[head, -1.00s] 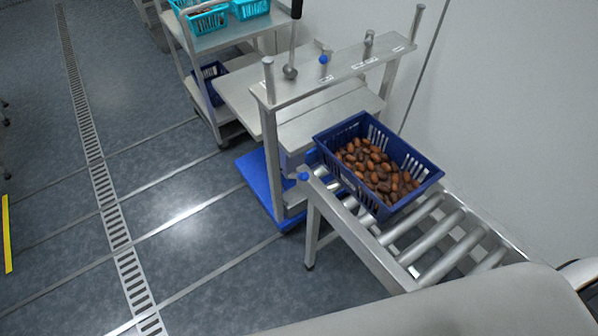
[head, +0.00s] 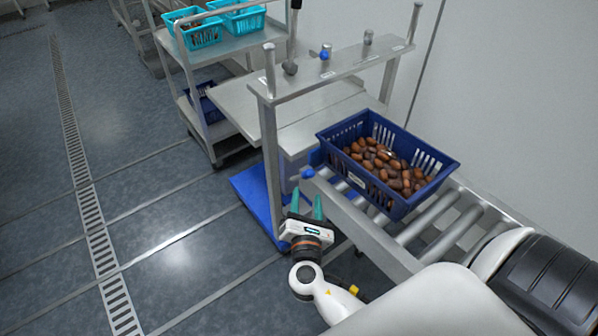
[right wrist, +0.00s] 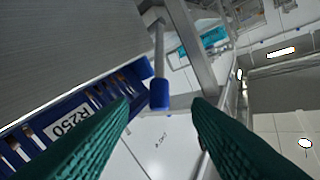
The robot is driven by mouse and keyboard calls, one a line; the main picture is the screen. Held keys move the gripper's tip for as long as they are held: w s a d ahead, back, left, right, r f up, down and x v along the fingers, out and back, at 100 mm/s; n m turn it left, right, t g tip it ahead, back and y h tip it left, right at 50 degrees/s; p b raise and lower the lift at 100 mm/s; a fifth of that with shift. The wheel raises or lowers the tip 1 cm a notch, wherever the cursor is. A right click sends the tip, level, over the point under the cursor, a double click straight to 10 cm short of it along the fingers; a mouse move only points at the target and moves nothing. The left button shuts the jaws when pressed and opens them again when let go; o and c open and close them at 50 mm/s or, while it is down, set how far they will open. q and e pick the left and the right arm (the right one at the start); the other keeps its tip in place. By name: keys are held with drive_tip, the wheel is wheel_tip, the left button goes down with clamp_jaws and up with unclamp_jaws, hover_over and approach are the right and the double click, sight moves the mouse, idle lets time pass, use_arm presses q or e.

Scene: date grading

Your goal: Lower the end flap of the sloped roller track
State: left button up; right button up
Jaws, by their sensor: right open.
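The sloped roller track (head: 380,238) runs from the lower right up to the metal frame. A blue knob (head: 307,173) sits at its far end, beside the blue crate. In the right wrist view a blue-tipped metal lever (right wrist: 160,93) shows between my fingers, apart from both. I cannot make out the flap plate itself clearly. My right gripper (head: 307,205) is open and empty, just below and in front of the knob in the head view. Its two green fingers (right wrist: 160,104) stand wide apart in the right wrist view. My left gripper is not in view.
A blue crate (head: 335,147) of brown dates sits on the rollers by the track's end; its label reads R250 in the wrist view. A metal frame (head: 345,72) with posts stands behind. A cart (head: 235,42) holds turquoise crates. The floor at left is clear.

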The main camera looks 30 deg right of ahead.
drive_tip(key=p+x, duration=0.1)
drive_tip(key=x, duration=0.9)
drive_tip(key=shift+w+d, duration=0.25)
drive_tip(key=shift+w, duration=0.05)
drive_tip(key=shift+c, duration=0.6)
clamp_jaws()
